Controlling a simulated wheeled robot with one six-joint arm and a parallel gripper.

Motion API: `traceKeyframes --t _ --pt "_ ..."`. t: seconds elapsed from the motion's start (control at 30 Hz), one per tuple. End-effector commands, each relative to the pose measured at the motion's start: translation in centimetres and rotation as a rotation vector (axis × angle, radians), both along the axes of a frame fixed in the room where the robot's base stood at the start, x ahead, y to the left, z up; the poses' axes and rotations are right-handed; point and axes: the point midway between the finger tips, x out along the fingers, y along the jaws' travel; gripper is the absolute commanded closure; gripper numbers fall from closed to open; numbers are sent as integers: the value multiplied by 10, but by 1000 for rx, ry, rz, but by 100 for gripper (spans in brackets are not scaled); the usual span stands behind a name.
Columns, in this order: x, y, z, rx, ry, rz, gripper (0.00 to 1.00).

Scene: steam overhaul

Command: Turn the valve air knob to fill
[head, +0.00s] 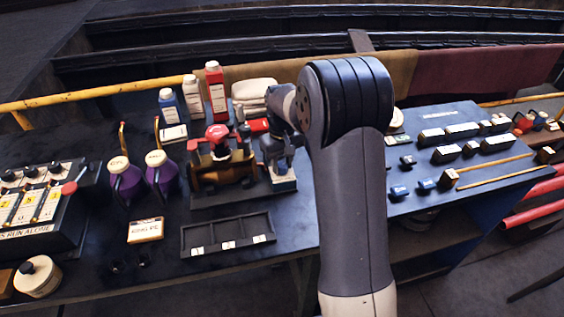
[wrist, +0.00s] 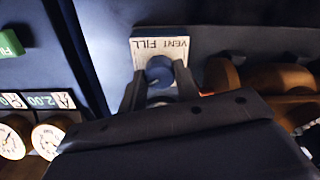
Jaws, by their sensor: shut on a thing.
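The valve air knob (wrist: 159,69) is a small blue round knob in the wrist view. It sits on a white plate (wrist: 146,49) marked VENT and FILL, with VENT at the right of the picture and FILL to its left. My gripper (wrist: 160,78) is shut on the knob, one finger on each side. I cannot tell which mark the knob points to. In the head view my gripper (head: 284,155) reaches down over the pale plate block (head: 284,184), and the knob is hidden.
A brown valve assembly with a red top (head: 218,140) stands close left of my gripper. Purple jugs (head: 161,176), bottles (head: 216,92) and an empty dark tray (head: 228,237) stand around it. Gauges (wrist: 47,138) show at lower left in the wrist view.

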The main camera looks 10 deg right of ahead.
Motion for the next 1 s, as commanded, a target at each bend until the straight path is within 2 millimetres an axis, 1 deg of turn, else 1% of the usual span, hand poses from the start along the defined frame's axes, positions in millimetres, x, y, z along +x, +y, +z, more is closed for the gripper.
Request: traceKeyframes --t 0.53,0.57,0.6,0.8,1.0 --pt "0 0 1 1 -2 -25 92" --pt "0 0 1 1 -2 -25 68" --pt "0 0 1 1 -2 -25 65" --pt "0 0 0 0 -1 -24 48" --pt "0 0 0 0 0 -24 48"
